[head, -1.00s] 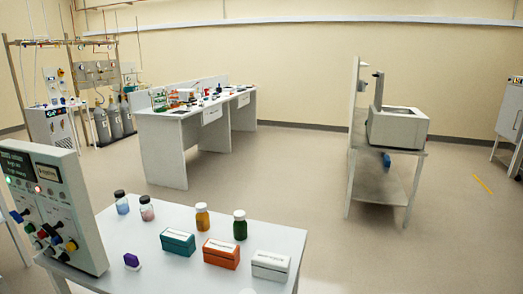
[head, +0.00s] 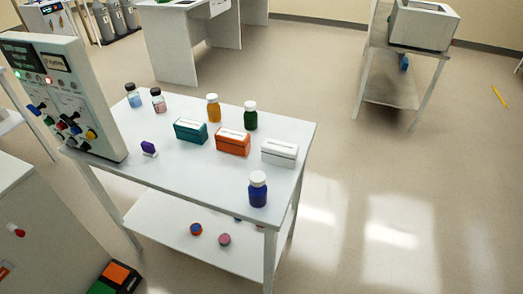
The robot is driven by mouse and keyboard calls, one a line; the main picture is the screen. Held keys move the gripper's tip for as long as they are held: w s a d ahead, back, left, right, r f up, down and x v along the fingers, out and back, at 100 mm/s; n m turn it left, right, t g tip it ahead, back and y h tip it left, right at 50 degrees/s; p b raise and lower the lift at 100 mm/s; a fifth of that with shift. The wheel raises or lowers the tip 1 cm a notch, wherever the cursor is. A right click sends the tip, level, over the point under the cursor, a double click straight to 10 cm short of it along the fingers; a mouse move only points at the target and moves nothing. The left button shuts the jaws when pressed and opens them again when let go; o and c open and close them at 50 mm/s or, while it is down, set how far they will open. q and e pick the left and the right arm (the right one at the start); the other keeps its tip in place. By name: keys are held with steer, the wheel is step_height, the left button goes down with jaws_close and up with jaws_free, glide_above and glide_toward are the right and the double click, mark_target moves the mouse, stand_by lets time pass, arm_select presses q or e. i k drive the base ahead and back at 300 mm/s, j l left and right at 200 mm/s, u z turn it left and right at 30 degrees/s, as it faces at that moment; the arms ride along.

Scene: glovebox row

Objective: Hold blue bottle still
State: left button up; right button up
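The blue bottle (head: 258,190) is dark blue with a white cap. It stands upright near the front right corner of the white table (head: 195,175) in the head view, in front of a white box. Nothing touches it. A paler blue bottle with a dark cap (head: 134,96) stands at the table's back left. Neither of my grippers shows in the head view.
On the table are a pink bottle (head: 158,101), an amber bottle (head: 213,108), a green bottle (head: 250,116), teal (head: 190,131), orange (head: 233,141) and white (head: 280,153) boxes, and a purple item (head: 149,148). A control panel (head: 85,110) stands at left.

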mark_target(257, 197)
steer(key=j+z, duration=0.15)
steer(key=z, duration=0.35)
steer(key=j+z, duration=0.15)
steer(key=z, duration=0.35)
steer(key=k+j+z, duration=0.2)
steer(key=j, duration=0.15)
steer(key=j+z, duration=0.2)
steer(key=j, duration=0.15)
steer(key=k+j+z, duration=0.15)
steer(key=j, duration=0.2)
steer(key=k+j+z, duration=0.2)
steer(key=k+j, duration=0.1)
steer(key=j, duration=0.2)
steer(key=k+j, duration=0.1)
steer(key=j, duration=0.2)
steer(key=k+j, duration=0.15)
steer(key=j, duration=0.15)
